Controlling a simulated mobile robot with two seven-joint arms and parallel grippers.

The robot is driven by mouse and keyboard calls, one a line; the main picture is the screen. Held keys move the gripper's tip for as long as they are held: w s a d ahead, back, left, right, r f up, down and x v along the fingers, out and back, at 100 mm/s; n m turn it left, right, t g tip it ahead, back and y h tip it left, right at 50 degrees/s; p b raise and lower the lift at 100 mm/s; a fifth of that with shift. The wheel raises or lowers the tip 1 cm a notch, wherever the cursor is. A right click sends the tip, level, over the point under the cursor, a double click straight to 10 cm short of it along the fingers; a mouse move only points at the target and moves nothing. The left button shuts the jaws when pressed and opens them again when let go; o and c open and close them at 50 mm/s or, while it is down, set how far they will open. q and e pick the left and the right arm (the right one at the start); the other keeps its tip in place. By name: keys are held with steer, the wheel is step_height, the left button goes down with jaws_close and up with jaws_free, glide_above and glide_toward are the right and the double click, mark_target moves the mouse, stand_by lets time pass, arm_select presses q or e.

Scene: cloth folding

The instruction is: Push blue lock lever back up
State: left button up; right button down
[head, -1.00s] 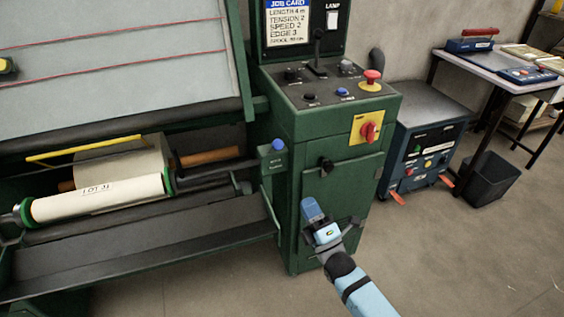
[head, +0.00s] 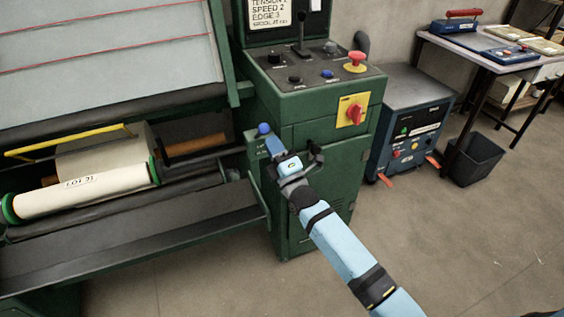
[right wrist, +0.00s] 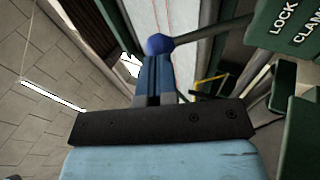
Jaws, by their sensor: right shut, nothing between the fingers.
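The lock lever ends in a round blue knob (head: 264,128) beside a green bracket at the left of the control cabinet. In the right wrist view the blue knob (right wrist: 158,44) sits on a dark rod that runs off to the right. My right gripper (head: 271,144) is shut and empty, its fingertips just below the knob in the head view. In the right wrist view the closed fingertips (right wrist: 155,60) overlap the knob's lower edge; I cannot tell if they touch. My left gripper is not in view.
The green control cabinet (head: 292,222) stands behind my right arm, with a dark door handle (head: 316,152) close by. A white roll (head: 82,192) with green ends lies in the machine at left. A sign in the wrist view (right wrist: 288,38) reads LOCK. Open floor lies at right.

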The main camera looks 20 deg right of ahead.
mark_target(267, 128)
steer(key=shift+w+a+r, duration=0.15)
steer(key=shift+w+r, duration=0.15)
steer(key=shift+w, duration=0.2)
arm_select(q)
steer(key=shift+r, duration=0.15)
